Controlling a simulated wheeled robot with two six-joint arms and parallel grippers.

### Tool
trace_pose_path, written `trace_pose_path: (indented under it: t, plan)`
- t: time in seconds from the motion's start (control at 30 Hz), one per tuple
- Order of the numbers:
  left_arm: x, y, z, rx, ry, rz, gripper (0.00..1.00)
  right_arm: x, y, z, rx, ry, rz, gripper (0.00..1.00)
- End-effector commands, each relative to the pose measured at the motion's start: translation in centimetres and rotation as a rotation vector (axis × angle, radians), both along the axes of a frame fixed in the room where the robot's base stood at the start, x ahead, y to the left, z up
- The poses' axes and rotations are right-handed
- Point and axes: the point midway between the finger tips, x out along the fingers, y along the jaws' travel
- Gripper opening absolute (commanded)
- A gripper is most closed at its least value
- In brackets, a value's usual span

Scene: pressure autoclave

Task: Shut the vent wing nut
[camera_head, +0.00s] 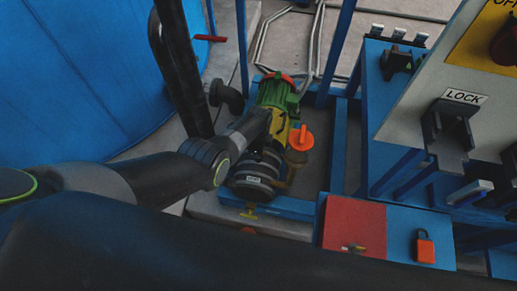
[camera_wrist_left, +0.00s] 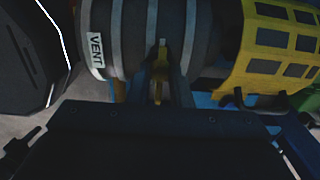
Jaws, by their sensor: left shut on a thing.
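The yellow vent wing nut (camera_wrist_left: 158,88) shows in the left wrist view on a dark, banded cylindrical body (camera_wrist_left: 130,30), to the right of a white VENT label (camera_wrist_left: 96,50). My left gripper (camera_wrist_left: 161,72) is shut on the wing nut, one dark finger on each side of it. In the head view my left arm comes in from the left and reaches over the same body (camera_head: 252,190). There the wing nut and fingertips are hidden or too dark to make out. My right gripper is in neither view.
A yellow slotted guard (camera_wrist_left: 282,45) and a green motor (camera_head: 278,95) adjoin the body. An orange handle (camera_head: 301,138) stands close to its right. A red-and-blue box with an orange padlock (camera_head: 425,248) and a LOCK panel (camera_head: 464,97) lie right. A blue tank (camera_head: 90,70) fills the upper left.

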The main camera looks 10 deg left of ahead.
Motion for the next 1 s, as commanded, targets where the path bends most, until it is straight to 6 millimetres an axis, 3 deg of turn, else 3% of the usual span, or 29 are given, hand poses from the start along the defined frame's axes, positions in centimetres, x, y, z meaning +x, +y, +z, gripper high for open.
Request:
trace_pose_path:
  t: [0.47,0.5,0.63,1.0]
  plan:
    - [-0.01,0.02,-0.03,0.0,0.0,-0.013,0.0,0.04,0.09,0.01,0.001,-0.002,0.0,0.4]
    - [-0.01,0.02,-0.03,0.0,0.0,-0.013,0.22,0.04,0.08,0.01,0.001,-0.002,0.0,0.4]
    - [-0.01,0.02,-0.02,0.0,0.0,-0.012,0.39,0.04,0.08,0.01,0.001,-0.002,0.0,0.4]
    - [0.0,-0.01,0.42,0.0,0.0,-0.012,0.4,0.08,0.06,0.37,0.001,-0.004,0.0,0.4]
